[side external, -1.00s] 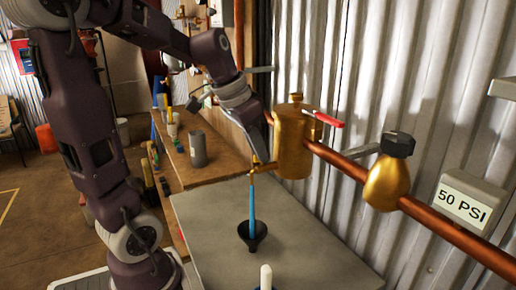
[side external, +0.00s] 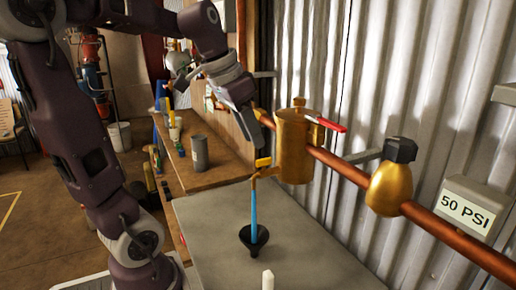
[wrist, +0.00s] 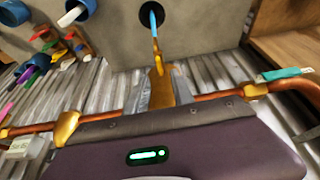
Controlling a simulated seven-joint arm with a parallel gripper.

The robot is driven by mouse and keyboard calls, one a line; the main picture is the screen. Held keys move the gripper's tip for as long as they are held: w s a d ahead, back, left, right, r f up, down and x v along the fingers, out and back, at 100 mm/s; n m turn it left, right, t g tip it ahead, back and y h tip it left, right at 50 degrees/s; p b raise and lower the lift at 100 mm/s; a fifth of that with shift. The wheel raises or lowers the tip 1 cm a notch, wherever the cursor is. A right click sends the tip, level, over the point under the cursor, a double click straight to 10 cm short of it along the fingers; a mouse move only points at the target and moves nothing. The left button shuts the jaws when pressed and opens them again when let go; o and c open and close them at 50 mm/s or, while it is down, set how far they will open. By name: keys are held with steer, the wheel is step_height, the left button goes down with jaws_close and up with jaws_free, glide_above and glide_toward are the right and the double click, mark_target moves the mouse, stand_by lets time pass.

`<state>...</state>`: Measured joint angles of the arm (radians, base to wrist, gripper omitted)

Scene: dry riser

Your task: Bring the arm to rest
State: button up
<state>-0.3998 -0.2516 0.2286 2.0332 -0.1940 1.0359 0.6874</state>
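My gripper (side external: 264,143) is just above a small yellow handle (side external: 263,161) on a brass outlet. In the wrist view its two grey fingers (wrist: 161,92) stand apart, with brass parts showing between them. The outlet juts from a large brass body (side external: 294,147) on a copper pipe. A blue strand (side external: 253,212), which could be water or a rod, runs from the outlet down into a black funnel (side external: 254,238) on the grey bench. My arm is raised and bent over the bench.
A corrugated wall runs behind the pipe (side external: 348,171). A red lever (side external: 327,123), a brass bulb (side external: 389,188) and a 50 PSI sign (side external: 466,212) lie along it. A grey cylinder (side external: 200,153) stands on the wooden bench. Several blue cups (wrist: 75,12) show in the wrist view.

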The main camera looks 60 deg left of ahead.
steer(key=shift+s+r, duration=0.3)
steer(key=shift+r, duration=0.3)
steer(key=s+d+f+t, duration=0.1)
steer(key=s+d+f, duration=0.6)
steer(key=s+d, duration=0.4)
steer(key=d, duration=0.2)
steer(key=shift+d+f, duration=0.15)
steer(key=shift+d, duration=0.2)
